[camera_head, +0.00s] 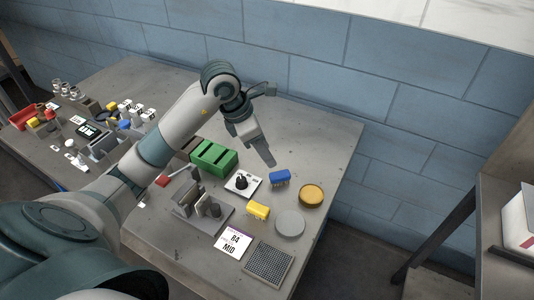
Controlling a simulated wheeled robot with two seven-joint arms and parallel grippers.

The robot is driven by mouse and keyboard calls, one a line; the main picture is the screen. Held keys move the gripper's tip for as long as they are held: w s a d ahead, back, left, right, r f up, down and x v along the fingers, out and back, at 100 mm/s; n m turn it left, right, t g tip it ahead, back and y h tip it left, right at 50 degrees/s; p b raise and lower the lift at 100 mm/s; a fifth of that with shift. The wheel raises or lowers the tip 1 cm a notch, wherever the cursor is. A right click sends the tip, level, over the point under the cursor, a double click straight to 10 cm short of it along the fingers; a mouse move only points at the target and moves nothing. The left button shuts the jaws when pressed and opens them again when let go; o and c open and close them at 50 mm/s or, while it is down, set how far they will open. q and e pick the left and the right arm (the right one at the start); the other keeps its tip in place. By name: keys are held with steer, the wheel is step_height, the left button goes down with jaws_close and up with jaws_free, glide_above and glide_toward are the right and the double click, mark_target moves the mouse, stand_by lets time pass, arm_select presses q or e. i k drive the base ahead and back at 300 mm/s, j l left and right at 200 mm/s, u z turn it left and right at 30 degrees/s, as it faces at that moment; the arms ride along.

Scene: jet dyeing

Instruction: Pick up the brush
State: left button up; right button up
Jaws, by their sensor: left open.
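A small blue block-shaped piece (280,178) with a pale fringed lower edge, which looks like a brush, lies on the grey table at the right. A similar yellow piece (258,210) lies nearer to me; I cannot tell for sure which is the brush. My left gripper (267,160) points down over the table, just behind and left of the blue piece and apart from it. It is open and holds nothing; its fingers overlap in this view. My right gripper is not in view.
A green slotted box (213,158), a white plate with a black knob (242,183), an amber round dish (311,195), a grey disc (290,223), a dark mesh square (268,263) and a white label card (233,242) surround the spot. A blue block wall (400,100) stands behind.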

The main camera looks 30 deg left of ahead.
mark_target(261, 212)
steer(key=u, duration=1)
